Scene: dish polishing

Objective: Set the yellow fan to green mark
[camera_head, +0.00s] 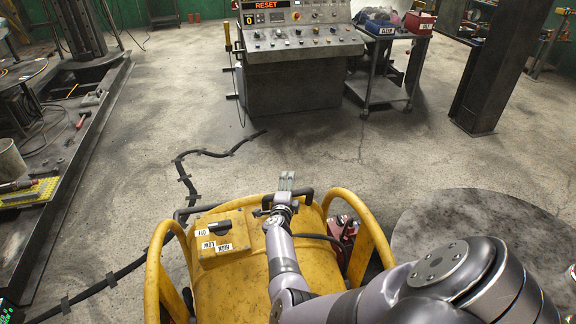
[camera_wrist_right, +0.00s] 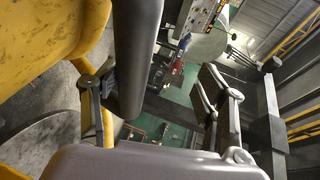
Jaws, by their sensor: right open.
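The yellow fan (camera_head: 240,279) stands at the bottom middle of the head view, with curved yellow tube rails on both sides and a labelled control box on top. A black handle bar (camera_head: 190,211) runs along its far edge. My right gripper (camera_head: 286,181) is at this bar, fingers pointing away. In the right wrist view, the open fingers of my right gripper (camera_wrist_right: 157,78) stand either side of a thick dark bar (camera_wrist_right: 138,45); contact cannot be told. The fan's yellow body (camera_wrist_right: 45,30) fills that view's upper left. I cannot make out a green mark. My left gripper is not in view.
A control console (camera_head: 300,45) stands ahead, with a tool cart (camera_head: 385,88) to its right and a dark pillar (camera_head: 490,75) farther right. A taped black cable (camera_head: 185,180) crosses the floor. A dark round plate (camera_head: 480,225) lies on the right. Concrete floor between fan and console is mostly clear.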

